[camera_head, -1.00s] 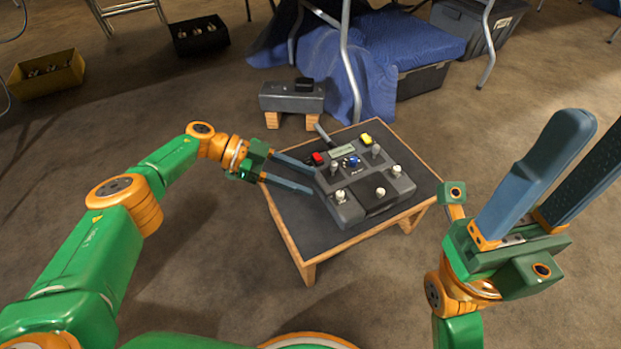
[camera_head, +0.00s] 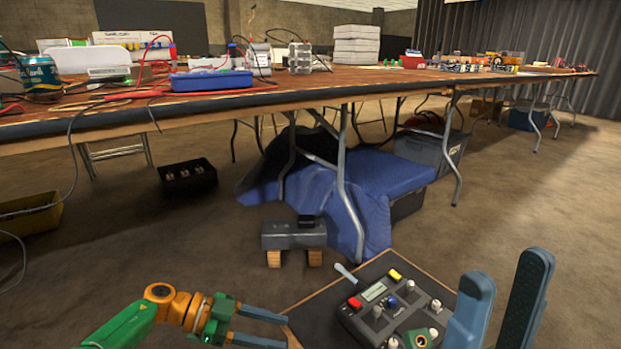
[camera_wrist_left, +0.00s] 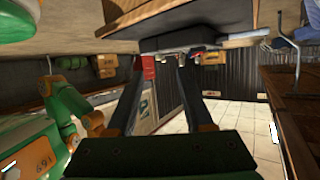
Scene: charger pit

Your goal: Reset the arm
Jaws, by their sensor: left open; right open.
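My left gripper (camera_head: 262,328) is low in the head view, open and empty, its two blue-grey fingers apart. It lies at the left edge of a small table (camera_head: 316,316) that bears a grey control box (camera_head: 384,298). The box has a red button, a yellow button, a small display and several knobs. My left gripper's dark fingers (camera_wrist_left: 155,84) also show in the left wrist view, spread with nothing held between them. My right gripper (camera_head: 507,275) is at the lower right of the head view, its fingers upright, apart and empty. Its base is cut off by the frame's bottom.
A long workbench (camera_head: 300,92) with tools and wires crosses the back. Under it are a blue cloth (camera_head: 325,195), a black bin (camera_head: 187,178) and a grey crate (camera_head: 435,150). A grey device (camera_head: 293,236) on wooden legs stands behind the small table.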

